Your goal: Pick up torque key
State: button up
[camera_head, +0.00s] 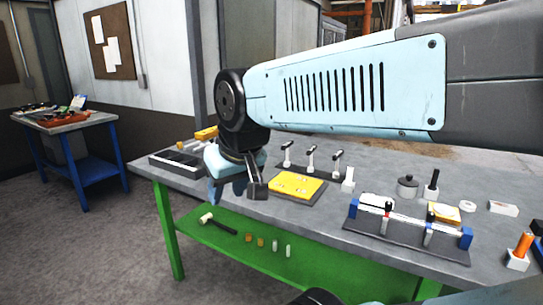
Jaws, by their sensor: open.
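Several small T-handled tools stand upright in a row on a dark stand (275,168) at the back of the grey workbench (330,228). The left one (287,152), the middle one (311,157) and the right one (337,160) have light handles across dark shafts. They look like keys, but I cannot tell which is the torque key. My gripper (235,193) points down near the bench's front edge, left of a yellow plate and to the front left of the stand. It is open, and I see nothing between its fingers.
The yellow plate (297,186) lies on a dark mat. A black compartment tray (178,163) is at left. A fixture with blue blocks (466,238) and an orange-handled tool (524,244) are at right. A mallet (207,219) lies on the green lower shelf (200,240).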

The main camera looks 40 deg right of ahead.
aim_at(310, 169)
jog(key=z, duration=0.3)
jog(key=i, duration=1)
jog(key=z, duration=0.65)
jog(key=k, duration=0.75)
jog(key=z, duration=0.25)
jog(key=i, duration=0.8)
jog(key=u, duration=0.1)
